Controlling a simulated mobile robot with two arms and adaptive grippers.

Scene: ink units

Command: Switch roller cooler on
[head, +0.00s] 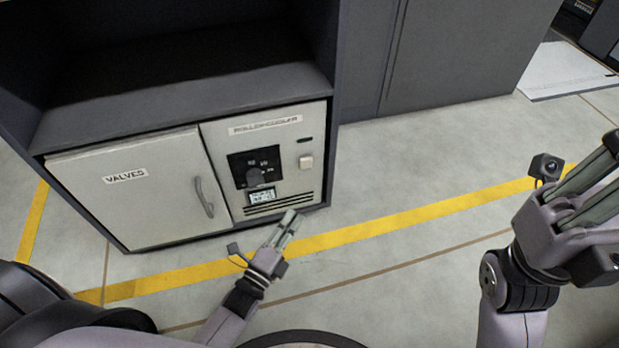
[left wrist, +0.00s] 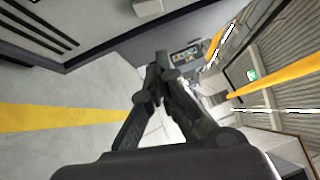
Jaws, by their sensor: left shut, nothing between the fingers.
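The roller cooler panel (head: 226,140) is a light grey front with a "ROLLER COOLER" label, set low in a dark cabinet.
A closed "VALVES" door (head: 135,190) with a curved handle (head: 204,198) adjoins the panel on the left. An open dark shelf is above. A yellow floor line (head: 400,218) crosses the clear floor in front. A white board (head: 562,72) lies at the far right.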

